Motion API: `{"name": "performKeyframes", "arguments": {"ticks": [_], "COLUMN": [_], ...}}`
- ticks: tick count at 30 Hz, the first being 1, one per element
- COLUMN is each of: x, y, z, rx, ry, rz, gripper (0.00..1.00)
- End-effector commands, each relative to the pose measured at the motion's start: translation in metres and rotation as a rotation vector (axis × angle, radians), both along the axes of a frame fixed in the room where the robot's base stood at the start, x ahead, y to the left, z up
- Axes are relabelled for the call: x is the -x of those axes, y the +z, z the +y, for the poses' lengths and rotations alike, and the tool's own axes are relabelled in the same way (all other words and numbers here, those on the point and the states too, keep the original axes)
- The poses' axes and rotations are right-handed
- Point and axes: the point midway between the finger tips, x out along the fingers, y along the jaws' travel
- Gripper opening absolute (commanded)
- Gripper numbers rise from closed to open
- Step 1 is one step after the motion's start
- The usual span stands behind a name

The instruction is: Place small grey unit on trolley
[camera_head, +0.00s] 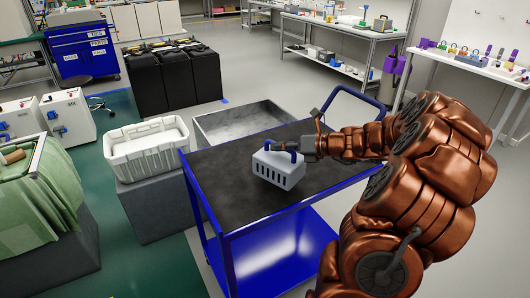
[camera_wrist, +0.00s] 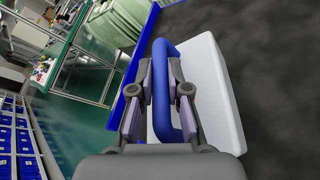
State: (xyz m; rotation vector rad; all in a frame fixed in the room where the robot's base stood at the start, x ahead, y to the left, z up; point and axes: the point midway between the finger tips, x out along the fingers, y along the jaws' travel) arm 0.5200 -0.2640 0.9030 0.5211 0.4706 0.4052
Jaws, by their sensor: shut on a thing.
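The small grey unit (camera_head: 277,170) is a pale box with dark slots along its front and a blue handle on top. In the head view it is over the black top of the blue trolley (camera_head: 222,184); whether it touches the top is unclear. My gripper (camera_head: 296,150) is at the handle from the right side. In the wrist view the fingers of my gripper (camera_wrist: 160,97) are shut on the blue handle (camera_wrist: 186,117), with the pale body of the unit (camera_wrist: 222,100) to the right. The far side of the unit is hidden.
A white crate (camera_head: 147,163) on a grey block stands left of the trolley. A grey open bin (camera_head: 244,120) is behind it. The trolley's blue push handle (camera_head: 352,93) rises at the back right. The left part of the trolley top is bare.

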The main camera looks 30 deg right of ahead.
Motion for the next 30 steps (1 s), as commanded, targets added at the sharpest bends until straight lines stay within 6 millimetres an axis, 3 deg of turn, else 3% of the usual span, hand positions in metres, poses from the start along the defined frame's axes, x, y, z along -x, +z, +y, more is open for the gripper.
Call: {"name": "performKeyframes", "arguments": {"ticks": [3,10,16,24,30], "x": [-0.022,-0.048,-0.052,-0.052,-0.052], "y": [-0.002,-0.003,-0.01,-0.039,-0.039], "z": [0.012,0.022,0.022,0.022,0.022], "rx": [-0.001,-0.001,-0.001,-0.002,0.0], "ry": [0.008,0.004,0.002,0.001,0.001], "rz": [-0.001,-0.003,-0.003,0.0,-0.003], "gripper": [0.0,0.0,0.0,0.0,0.0]}}
